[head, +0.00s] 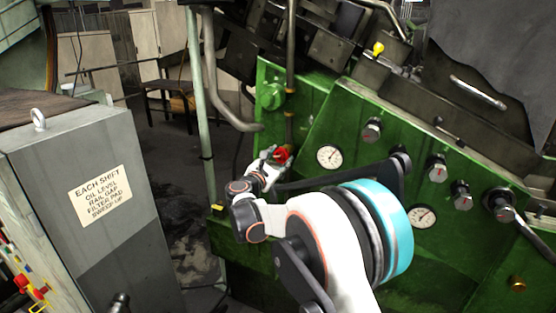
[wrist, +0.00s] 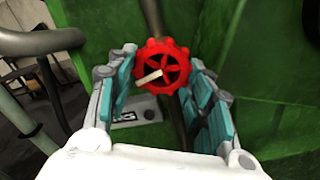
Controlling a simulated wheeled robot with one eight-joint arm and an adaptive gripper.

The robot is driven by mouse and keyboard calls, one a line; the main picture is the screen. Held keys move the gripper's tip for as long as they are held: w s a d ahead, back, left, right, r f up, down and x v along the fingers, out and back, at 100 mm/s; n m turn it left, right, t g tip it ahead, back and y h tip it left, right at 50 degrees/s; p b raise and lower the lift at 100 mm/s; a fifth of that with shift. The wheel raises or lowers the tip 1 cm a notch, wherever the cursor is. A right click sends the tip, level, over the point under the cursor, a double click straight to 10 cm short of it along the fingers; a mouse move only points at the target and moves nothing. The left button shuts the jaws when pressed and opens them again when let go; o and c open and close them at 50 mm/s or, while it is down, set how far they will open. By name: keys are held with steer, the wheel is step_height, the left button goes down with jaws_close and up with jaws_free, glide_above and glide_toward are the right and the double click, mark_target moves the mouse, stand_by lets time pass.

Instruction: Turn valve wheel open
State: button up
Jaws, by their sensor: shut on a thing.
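The valve wheel (wrist: 168,50) is red with a scalloped rim and spokes, and a pale pointer-like piece shows across its left side. It sits on a vertical pipe against the green machine. In the head view the wheel (head: 283,154) is a small red patch, partly hidden by my gripper (head: 272,159). In the wrist view the teal-padded fingers of my gripper (wrist: 162,62) are on either side of the wheel, shut on its rim. The exact contact points are hard to see.
The green machine (head: 330,205) carries gauges (head: 329,156) and knobs (head: 372,130) right of the wheel. A bent grey pipe (head: 220,95) and a pale green post (head: 200,110) stand left of it. A grey cabinet (head: 95,190) is at the left, with floor between.

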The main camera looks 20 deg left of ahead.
steer(key=shift+f+n, duration=0.15)
steer(key=shift+n, duration=1.15)
steer(key=o, duration=0.8)
steer(key=shift+s+a, duration=0.15)
steer(key=shift+s, duration=1.9)
steer(key=shift+s+a, duration=0.15)
steer(key=shift+s, duration=1.85)
